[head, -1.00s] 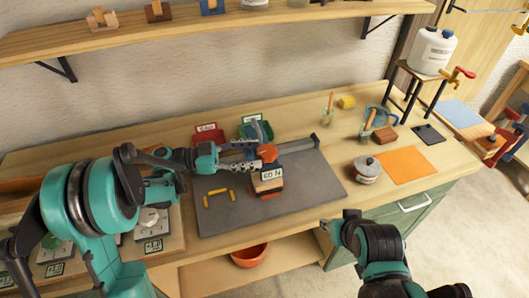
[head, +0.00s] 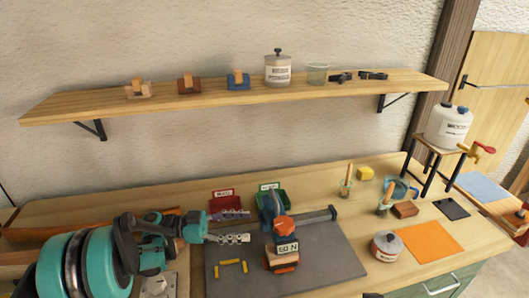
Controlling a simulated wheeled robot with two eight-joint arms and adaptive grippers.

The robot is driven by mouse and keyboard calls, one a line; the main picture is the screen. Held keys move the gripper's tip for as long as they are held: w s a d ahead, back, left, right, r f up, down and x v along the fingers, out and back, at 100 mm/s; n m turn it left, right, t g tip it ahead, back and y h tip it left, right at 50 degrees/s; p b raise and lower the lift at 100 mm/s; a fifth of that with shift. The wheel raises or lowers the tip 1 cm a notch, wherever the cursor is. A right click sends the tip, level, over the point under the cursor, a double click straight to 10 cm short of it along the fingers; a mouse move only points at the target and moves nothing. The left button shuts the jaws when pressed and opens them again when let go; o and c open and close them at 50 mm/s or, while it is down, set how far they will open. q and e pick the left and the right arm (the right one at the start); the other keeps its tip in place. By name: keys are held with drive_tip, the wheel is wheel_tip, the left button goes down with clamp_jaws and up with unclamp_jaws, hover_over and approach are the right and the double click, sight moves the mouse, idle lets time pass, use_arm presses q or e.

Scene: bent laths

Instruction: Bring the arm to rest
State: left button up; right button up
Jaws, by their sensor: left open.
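My left gripper (head: 249,226) comes in from the left, low over the bench in the head view. Its two grey fingers are spread, with nothing between them. They point right, toward a teal and orange clamp-like device (head: 275,208) with a number label (head: 288,248), and a visible gap separates them from it. My left arm's teal links fill the lower left. Of my right gripper, only a small dark tip (head: 372,295) seems to show at the bottom edge; its fingers are hidden.
A dark mat (head: 335,262) lies under the device, with yellow strips (head: 232,264) on it. Red (head: 222,196) and green (head: 284,197) bins stand behind. A lidded pot (head: 387,246) and an orange cloth (head: 430,242) are at right. A shelf (head: 220,97) runs above.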

sight(275, 241)
use_arm(q)
drive_tip(key=s+d+n+y, duration=0.1)
drive_tip(key=n, duration=0.1)
drive_tip(key=s+d+n+y, duration=0.1)
drive_tip(key=d+n+y, duration=0.1)
drive_tip(key=s+d+f+n+t+y, duration=0.1)
drive_tip(key=shift+d+n+y, duration=0.2)
drive_tip(key=shift+n+y, duration=0.2)
drive_tip(key=s+a+f+n+t+y, duration=0.4)
drive_tip(key=s+a+n+y, duration=0.6)
drive_tip(key=s+y, duration=0.3)
drive_tip(key=shift+s+a+f+n, duration=0.15)
drive_tip(key=shift+s+f+n, duration=0.15)
drive_tip(key=shift+s+f, duration=0.3)
drive_tip(key=shift+r, duration=0.1)
